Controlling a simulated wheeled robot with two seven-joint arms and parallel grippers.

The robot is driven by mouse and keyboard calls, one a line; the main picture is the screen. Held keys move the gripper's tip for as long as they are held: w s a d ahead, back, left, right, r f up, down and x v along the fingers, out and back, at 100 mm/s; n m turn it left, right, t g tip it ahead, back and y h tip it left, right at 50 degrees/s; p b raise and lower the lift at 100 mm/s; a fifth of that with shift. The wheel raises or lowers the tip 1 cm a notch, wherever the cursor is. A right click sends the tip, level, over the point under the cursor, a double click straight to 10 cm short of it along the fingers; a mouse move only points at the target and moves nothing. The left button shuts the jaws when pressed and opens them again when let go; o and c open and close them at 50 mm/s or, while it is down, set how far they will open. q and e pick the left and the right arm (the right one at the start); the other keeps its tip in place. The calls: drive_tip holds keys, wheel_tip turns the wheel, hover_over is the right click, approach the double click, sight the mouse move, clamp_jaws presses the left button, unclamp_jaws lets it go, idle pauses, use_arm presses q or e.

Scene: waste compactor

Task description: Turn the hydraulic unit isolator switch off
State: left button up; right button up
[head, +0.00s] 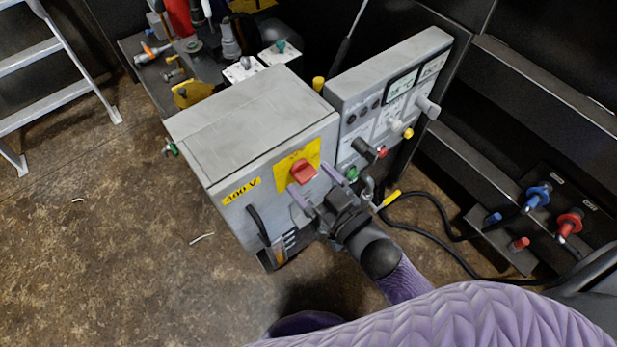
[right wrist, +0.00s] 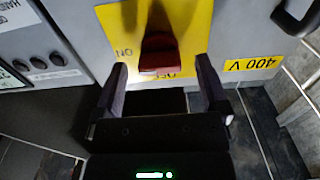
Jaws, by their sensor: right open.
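The isolator switch is a red rotary handle (head: 303,171) on a yellow plate (head: 283,168) on the front of a grey cabinet (head: 225,130). In the right wrist view the red handle (right wrist: 159,56) sits on the yellow plate (right wrist: 112,22), between and just beyond my fingertips. Part of the lettering on the plate is hidden by the handle and gripper. My right gripper (head: 322,186) is open and empty, its two fingers pointing at the handle from below right. It also shows in the right wrist view (right wrist: 160,72). My left gripper is not in view.
A grey control panel (head: 390,80) with knobs and buttons stands right of the switch. A black handle (head: 257,225) is on the cabinet front, below a 400 V label (head: 241,190). A black cable (head: 440,225) lies at right. A ladder (head: 50,75) stands at left; the floor there is mostly clear.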

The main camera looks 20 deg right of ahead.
drive_tip(key=shift+w+a, duration=0.15)
drive_tip(key=shift+w, duration=0.4)
clamp_jaws()
